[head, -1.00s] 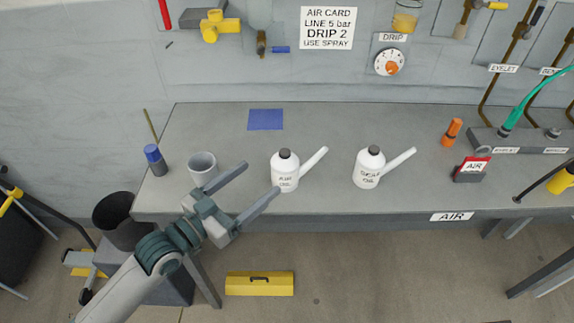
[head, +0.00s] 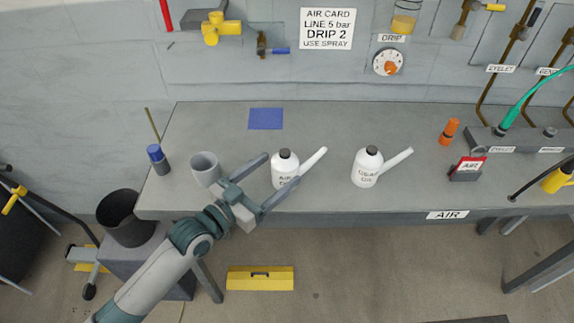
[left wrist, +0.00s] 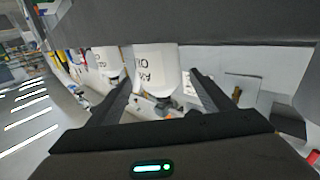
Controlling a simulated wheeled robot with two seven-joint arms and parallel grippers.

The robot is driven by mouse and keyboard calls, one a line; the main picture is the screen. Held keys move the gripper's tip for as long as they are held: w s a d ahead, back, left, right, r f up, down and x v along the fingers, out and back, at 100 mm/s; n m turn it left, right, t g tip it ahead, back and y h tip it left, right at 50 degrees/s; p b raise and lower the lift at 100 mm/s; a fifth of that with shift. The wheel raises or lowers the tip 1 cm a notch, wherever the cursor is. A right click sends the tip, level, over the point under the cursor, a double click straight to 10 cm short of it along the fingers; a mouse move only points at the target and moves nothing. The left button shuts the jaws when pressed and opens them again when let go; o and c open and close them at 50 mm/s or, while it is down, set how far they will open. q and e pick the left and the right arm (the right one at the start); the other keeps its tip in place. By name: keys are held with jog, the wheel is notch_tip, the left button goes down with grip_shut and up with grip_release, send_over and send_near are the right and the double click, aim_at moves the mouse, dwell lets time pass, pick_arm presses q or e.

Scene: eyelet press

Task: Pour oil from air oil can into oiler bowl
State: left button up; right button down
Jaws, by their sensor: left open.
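The air oil can (head: 284,165), white with a dark cap and a spout slanting up to the right, stands upright on the bench. My left gripper (head: 279,169) is open, with its fingertips on either side of the can's lower body. In the left wrist view, the air oil can (left wrist: 155,72) shows between the two spread fingers; I cannot tell if either touches it. The oiler bowl (head: 404,22), clear with amber oil in it, hangs on the wall panel above the DRIP label, its top cut off by the picture edge. My right gripper is not in view.
A similar white can (head: 366,168) stands to the right, its label hard to read. A grey cup (head: 205,168) is close to my left gripper. The bench middle behind the cans is clear.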

pick_arm(q)
jog(key=shift+x, duration=1)
jog(key=shift+a, duration=0.1)
jog(key=shift+r, duration=0.1)
jog(key=c, duration=1.4)
